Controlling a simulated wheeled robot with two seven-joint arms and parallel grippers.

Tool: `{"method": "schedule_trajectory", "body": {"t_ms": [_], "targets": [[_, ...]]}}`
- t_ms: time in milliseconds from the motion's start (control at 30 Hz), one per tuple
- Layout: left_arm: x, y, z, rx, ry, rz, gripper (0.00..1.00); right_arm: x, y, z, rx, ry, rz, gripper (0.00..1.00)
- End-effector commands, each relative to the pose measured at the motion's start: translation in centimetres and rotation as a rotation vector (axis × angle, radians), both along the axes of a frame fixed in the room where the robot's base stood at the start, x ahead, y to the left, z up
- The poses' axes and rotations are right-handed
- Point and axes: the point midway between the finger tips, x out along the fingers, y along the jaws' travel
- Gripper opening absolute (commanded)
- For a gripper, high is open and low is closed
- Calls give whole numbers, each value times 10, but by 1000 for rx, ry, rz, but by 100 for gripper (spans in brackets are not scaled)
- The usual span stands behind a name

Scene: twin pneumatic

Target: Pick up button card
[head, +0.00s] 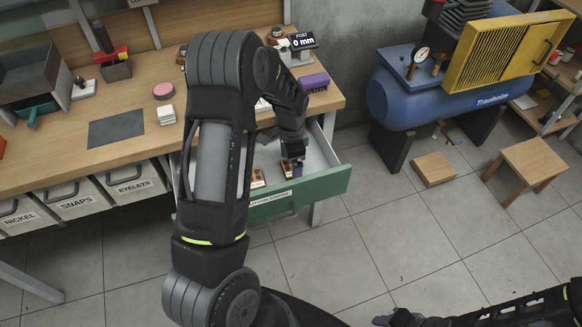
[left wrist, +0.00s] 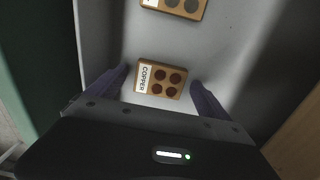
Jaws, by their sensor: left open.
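A button card labelled COPPER (left wrist: 161,90), tan with dark reddish-brown buttons, lies flat on the floor of the open drawer (head: 322,187). In the left wrist view it sits between the two purple fingers of my left gripper (head: 292,163), which is open with a gap on each side of the card. A second card (left wrist: 178,7) with grey buttons is cut off at the top of that view. In the head view small cards (head: 257,179) show in the drawer beside the gripper. My right gripper (head: 398,319) shows only partly at the bottom edge.
The green drawer front and pale drawer walls surround my left gripper. The wooden bench (head: 135,75) lies above, with labelled bins (head: 78,199) below it. A blue compressor (head: 415,100) and a stool (head: 527,162) stand at the right. The tiled floor in between is mostly clear.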

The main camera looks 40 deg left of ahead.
Motion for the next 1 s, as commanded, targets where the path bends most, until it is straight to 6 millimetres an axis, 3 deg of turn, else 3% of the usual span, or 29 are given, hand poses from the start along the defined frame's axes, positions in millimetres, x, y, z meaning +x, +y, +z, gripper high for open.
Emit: {"method": "schedule_trajectory", "body": {"t_ms": [500,1000], "targets": [[0,0,1,-1,-1,0,90,0,0,0,0,0,0,36],[0,0,1,-1,-1,0,49,0,0,0,0,0,0,36]]}}
